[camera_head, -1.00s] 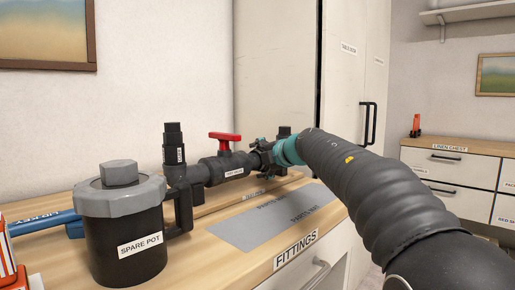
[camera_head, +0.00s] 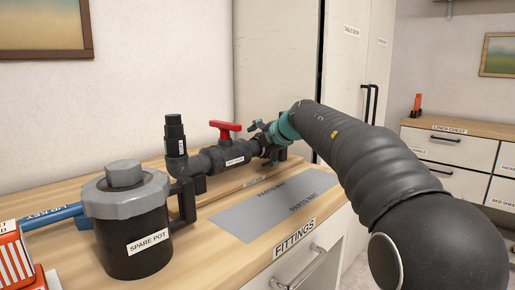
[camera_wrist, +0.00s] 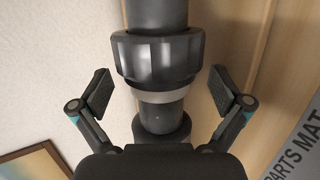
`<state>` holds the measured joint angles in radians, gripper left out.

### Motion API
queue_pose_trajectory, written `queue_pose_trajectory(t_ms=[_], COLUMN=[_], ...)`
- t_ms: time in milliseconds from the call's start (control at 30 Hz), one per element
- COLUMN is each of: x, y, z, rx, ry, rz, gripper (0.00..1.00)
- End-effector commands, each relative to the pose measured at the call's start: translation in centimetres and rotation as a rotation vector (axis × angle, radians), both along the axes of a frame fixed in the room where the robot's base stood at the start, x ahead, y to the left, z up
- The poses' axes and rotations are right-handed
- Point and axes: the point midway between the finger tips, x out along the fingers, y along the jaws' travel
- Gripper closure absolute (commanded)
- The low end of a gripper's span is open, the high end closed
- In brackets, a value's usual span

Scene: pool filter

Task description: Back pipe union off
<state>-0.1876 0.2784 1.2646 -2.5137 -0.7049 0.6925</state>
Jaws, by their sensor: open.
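A black pipe run with a red-handled valve (camera_head: 225,130) lies along the back of the bench top. The pipe union is a ribbed black nut (camera_wrist: 156,55) on the pipe in the wrist view, with a pale grey ring (camera_wrist: 161,97) just below it and a short black pipe piece (camera_wrist: 161,118) beyond. My gripper (camera_head: 268,140) is at the right end of the run, where it and my arm hide part of the pipe. In the wrist view my gripper (camera_wrist: 160,95) is open, one finger on each side of the pipe around ring height, with gaps on both sides.
A grey parts mat (camera_head: 270,205) lies bare in front of the pipe. A tall white cabinet (camera_head: 277,65) rises behind the bench. A drawer chest (camera_head: 455,150) is further right.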

Motion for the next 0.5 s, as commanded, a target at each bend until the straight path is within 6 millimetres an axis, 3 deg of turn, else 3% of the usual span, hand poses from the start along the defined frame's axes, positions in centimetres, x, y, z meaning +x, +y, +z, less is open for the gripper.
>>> queue_pose_trajectory(t_ms=[500], x=[-3.0], y=[-2.3], z=[2.3], rx=[0.001], ry=[-0.002], rz=[-0.001], gripper=[0.0])
